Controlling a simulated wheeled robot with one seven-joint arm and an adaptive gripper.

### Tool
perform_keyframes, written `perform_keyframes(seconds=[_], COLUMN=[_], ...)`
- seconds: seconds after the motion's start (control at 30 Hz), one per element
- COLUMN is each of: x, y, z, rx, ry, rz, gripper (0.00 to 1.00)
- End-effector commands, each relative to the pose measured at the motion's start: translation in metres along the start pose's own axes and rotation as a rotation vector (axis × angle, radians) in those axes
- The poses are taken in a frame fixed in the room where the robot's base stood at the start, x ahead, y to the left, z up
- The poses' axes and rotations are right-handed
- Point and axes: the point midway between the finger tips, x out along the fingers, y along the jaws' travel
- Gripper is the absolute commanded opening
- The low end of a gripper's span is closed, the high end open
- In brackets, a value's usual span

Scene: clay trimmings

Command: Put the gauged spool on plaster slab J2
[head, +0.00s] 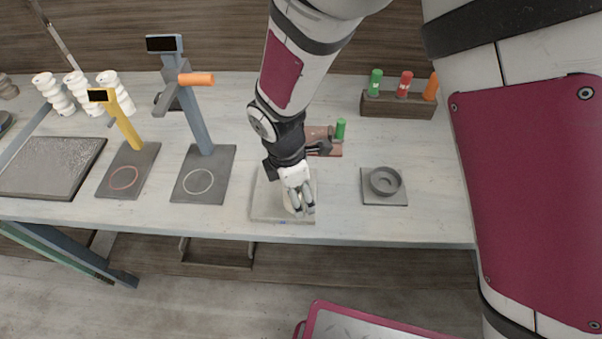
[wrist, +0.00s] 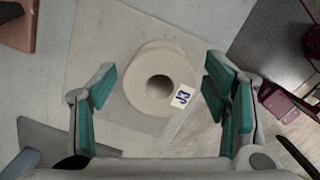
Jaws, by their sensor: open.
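A pale, round spool (wrist: 160,82) with a dark centre hole stands on a light grey slab (wrist: 98,55) in the wrist view. A tag beside the spool's lower right rim appears to read J3, not J2. My gripper (wrist: 158,98) is open, its teal-padded fingers apart on either side of the spool, with no clear contact. In the head view my gripper (head: 299,208) is low over the slab (head: 264,207) at the bench's front edge and hides most of the spool. I see no tag reading J2.
Left on the bench (head: 335,225) are a blue-grey gauge stand (head: 198,125), a yellow stand (head: 123,120), a dark tray (head: 50,165) and white ribbed stacks (head: 75,90). A grey block with a round dish (head: 384,184) is right. A wooden rack (head: 397,105) stands behind.

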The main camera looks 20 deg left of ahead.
Motion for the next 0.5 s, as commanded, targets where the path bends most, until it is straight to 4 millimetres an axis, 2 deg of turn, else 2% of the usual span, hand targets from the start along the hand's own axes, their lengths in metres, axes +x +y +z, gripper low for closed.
perform_keyframes(seconds=[0.23, 0.5], x=[-0.015, -0.068], y=[0.001, 0.001], z=[0.001, 0.001], rx=[0.001, 0.001], ry=[0.001, 0.001], rz=[0.003, 0.006], gripper=[0.69, 0.69])
